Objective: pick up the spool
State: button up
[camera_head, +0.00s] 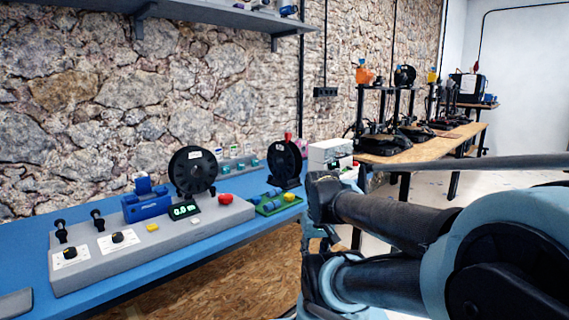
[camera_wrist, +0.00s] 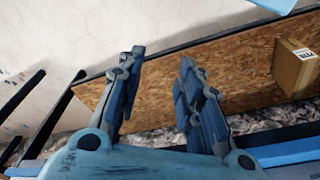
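One spool (camera_head: 192,170) with a white label stands upright on the grey console (camera_head: 150,249) on the blue bench. The other black spool (camera_head: 285,161) stands upright farther right on the bench, with a red piece at its top. I cannot tell which one the task means. My gripper (camera_wrist: 160,62) is open and empty in the wrist view, its two fingers apart. In the head view my arm is at the right, in front of the bench, and the fingers cannot be made out clearly. No spool shows in the wrist view.
The console carries knobs, a blue block (camera_head: 147,204), a display (camera_head: 185,210) and a red button (camera_head: 225,199). A green tray (camera_head: 272,208) and white box (camera_head: 331,153) sit farther right. The wrist view shows a wooden board (camera_wrist: 210,77) and cardboard box (camera_wrist: 296,72).

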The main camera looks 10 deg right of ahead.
jog(key=shift+a, duration=0.15)
jog(key=o, duration=0.8)
jog(key=shift+s+a+r, duration=0.1)
jog(key=shift+s+r, duration=0.2)
jog(key=shift+o, duration=0.4)
jog(key=w+a+r+m+y, duration=0.2)
jog(key=w+m, duration=0.1)
jog(key=w, duration=0.3)
jog(key=w+a+r+m+t+y, duration=0.1)
jog(key=w+a+r+m+y, duration=0.1)
jog(key=w, duration=0.4)
jog(key=shift+a+r+m, duration=0.3)
jog(key=shift+a+m, duration=0.3)
jog(key=shift+m, duration=0.6)
jog(key=m+t+y, duration=0.7)
jog(key=m+t, duration=0.4)
jog(key=m, duration=1.1)
send_near(287, 164)
jog(key=s+d+f, duration=0.1)
jog(key=s+d, duration=0.1)
jog(key=d, duration=0.3)
jog(key=x, duration=1.7)
jog(key=shift+w, duration=0.15)
